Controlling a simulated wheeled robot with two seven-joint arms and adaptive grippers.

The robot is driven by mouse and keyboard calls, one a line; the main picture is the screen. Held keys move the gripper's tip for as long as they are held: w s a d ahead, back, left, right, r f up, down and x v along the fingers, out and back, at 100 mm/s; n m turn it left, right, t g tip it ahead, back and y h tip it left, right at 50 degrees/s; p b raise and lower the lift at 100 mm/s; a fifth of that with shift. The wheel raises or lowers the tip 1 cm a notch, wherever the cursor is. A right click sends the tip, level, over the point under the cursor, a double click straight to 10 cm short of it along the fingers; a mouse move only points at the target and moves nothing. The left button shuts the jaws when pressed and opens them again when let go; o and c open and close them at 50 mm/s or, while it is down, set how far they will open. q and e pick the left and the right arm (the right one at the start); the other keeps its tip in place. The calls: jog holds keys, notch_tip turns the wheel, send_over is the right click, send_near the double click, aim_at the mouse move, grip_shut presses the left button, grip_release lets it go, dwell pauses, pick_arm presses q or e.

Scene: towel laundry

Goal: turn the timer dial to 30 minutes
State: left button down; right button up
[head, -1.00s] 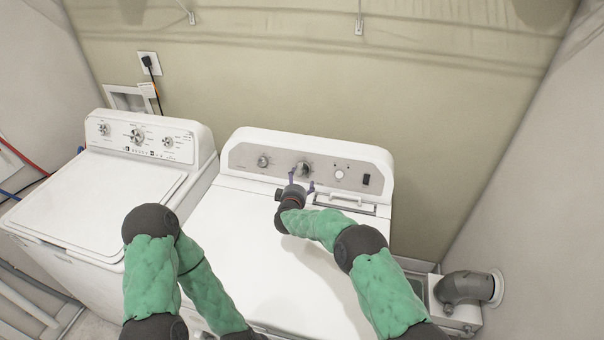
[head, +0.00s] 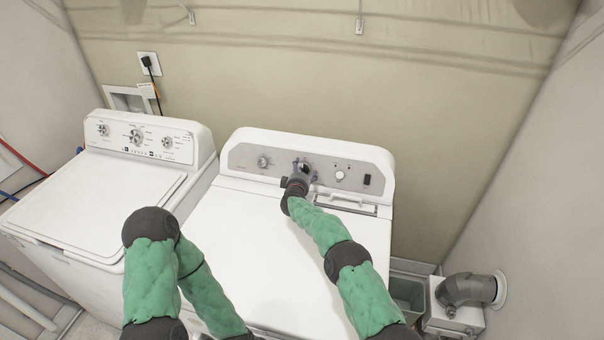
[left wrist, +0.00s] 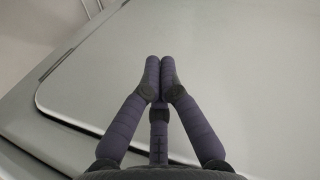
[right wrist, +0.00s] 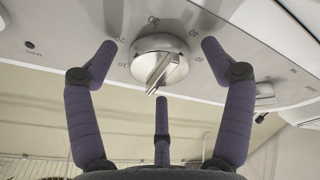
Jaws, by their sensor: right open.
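The timer dial (right wrist: 158,62) is a round silver knob with a raised bar grip, seen close in the right wrist view. Printed numbers surround it, with 30 at the top of that view. The bar lies slanted. My right gripper (right wrist: 158,52) is open, with one finger on each side of the dial and gaps between fingers and knob. In the head view my right gripper (head: 301,173) is at the middle of the right machine's panel and partly covers the dial. My left gripper (left wrist: 159,62) has its fingertips together, with nothing between them, above a pale flat surface.
The right white machine's panel (head: 240,155) also carries a left knob (head: 263,162), a small round control (head: 340,175) and a dark switch (head: 367,180). Another white machine (head: 90,195) stands at left. A grey duct elbow (head: 465,289) is at lower right.

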jog(key=c, duration=1.1)
jog(key=shift+c, duration=0.2)
jog(key=shift+a, duration=0.1)
jog(key=m+h+b, duration=0.1)
jog(key=m+b, duration=0.1)
jog(key=m, duration=0.2)
jog(key=shift+a+f, duration=0.1)
jog(key=shift+f, duration=0.05)
jog(key=shift+m+h+b, duration=0.6)
jog(key=shift+m+b, duration=0.3)
jog(key=shift+m, duration=1)
jog(key=o, duration=1.1)
jog(key=shift+a, duration=0.1)
